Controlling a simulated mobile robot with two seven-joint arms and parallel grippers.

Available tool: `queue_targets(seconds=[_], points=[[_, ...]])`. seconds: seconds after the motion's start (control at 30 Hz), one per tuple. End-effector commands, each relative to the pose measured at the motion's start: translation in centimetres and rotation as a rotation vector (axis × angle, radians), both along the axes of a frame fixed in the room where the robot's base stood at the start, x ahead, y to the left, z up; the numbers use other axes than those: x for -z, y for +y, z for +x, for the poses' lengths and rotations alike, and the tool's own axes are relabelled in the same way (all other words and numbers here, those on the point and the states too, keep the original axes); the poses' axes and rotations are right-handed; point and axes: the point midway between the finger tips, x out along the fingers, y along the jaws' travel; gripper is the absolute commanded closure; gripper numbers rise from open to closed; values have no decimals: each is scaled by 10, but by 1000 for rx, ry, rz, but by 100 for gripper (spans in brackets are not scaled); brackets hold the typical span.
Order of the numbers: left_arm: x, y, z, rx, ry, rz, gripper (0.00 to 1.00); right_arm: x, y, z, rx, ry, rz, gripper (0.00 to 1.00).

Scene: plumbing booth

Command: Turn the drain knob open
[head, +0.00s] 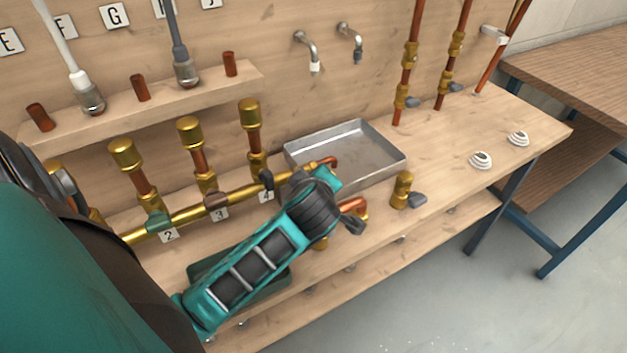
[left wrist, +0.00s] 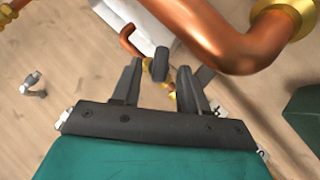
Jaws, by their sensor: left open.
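The dark grey drain knob (head: 266,180) sits on the right end of the brass manifold pipe (head: 232,196), near the copper outlet elbow (head: 327,162). In the left wrist view, a dark knob (left wrist: 160,65) appears between the fingertips, with the copper elbow (left wrist: 130,42) just beyond it. My left gripper (left wrist: 159,70) is open, its two dark fingers on either side of the knob in the picture. Whether either finger touches it I cannot tell. In the head view my left gripper (head: 291,182) is close to the right of the knob, partly hidden by my wrist. My right gripper is not in view.
A metal tray (head: 395,158) lies behind the outlet. A copper pipe (left wrist: 230,40) passes close to my left gripper. A brass valve (head: 402,188) stands to the right. Green (head: 157,222) and brown (head: 215,200) knobs line the manifold.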

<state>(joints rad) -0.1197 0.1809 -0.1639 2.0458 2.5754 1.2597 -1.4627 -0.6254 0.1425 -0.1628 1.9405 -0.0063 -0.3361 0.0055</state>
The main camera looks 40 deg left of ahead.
Motion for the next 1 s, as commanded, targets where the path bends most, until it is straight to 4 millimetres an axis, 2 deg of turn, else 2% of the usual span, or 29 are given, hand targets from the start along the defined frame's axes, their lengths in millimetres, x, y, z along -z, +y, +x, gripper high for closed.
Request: queue_targets(seconds=[0.43, 0.87, 1.0], points=[[6, 5, 6, 1, -1, 0, 57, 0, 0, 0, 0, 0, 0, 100], [6, 5, 6, 0, 0, 0, 98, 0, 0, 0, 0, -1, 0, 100], [6, 5, 6, 0, -3, -1, 100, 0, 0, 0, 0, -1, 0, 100]])
